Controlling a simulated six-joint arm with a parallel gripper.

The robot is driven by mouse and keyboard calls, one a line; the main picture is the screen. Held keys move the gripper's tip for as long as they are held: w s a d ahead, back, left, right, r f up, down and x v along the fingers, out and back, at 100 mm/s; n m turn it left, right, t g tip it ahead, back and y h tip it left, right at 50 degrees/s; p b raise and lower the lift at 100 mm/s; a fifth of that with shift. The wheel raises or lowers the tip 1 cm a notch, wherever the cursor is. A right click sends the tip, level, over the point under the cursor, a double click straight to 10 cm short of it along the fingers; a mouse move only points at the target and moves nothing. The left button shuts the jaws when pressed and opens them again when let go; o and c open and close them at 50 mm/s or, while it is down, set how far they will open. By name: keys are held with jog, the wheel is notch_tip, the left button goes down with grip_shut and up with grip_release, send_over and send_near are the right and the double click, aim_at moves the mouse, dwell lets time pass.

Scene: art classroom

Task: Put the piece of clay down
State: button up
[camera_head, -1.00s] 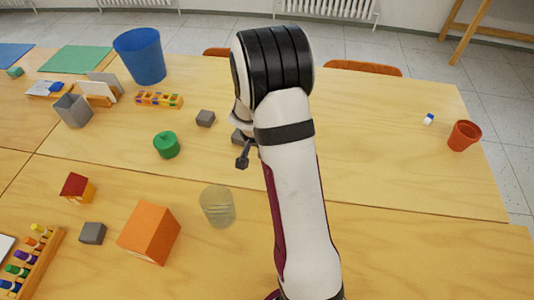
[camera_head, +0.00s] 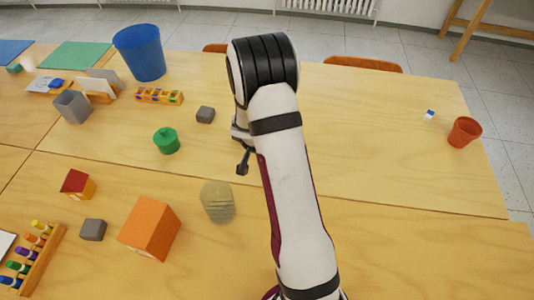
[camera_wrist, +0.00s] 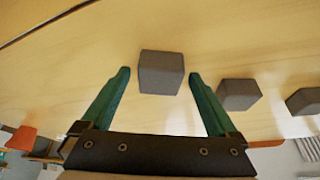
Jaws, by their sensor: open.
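A grey block of clay (camera_wrist: 160,72) lies on the table between the tips of my gripper in the wrist view. My gripper (camera_wrist: 160,75) is open, with one green finger on each side of the block and gaps showing at both sides. In the head view my gripper (camera_head: 243,160) is low over the middle of the table, and my arm hides the block there. Two more grey blocks, a nearer one (camera_wrist: 238,94) and a farther one (camera_wrist: 304,101), lie to the right in the wrist view. A grey block (camera_head: 205,115) shows left of my gripper in the head view.
A green lidded pot (camera_head: 166,141), a striped glass (camera_head: 217,202) and an orange box (camera_head: 150,229) stand left of my arm. A blue bin (camera_head: 139,53) is at the back left, a terracotta pot (camera_head: 464,132) at the far right. The table right of my arm is mostly clear.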

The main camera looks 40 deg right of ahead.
jog(key=v, duration=1.2)
jog(key=s+a+r+n+g+y, duration=0.1)
jog(key=s+a+r+n+y, duration=0.2)
jog(key=s+a, duration=0.6)
jog(key=s+a+r+n+g+y, duration=0.1)
jog(key=s+a+r+n, duration=0.3)
jog(key=s+a, duration=0.6)
jog(key=s+r+y, duration=0.1)
jog(key=s+r, duration=0.1)
jog(key=s, duration=0.2)
jog(key=shift+s+a+r+n+y, duration=0.25)
jog(key=shift+r+n+y, duration=0.15)
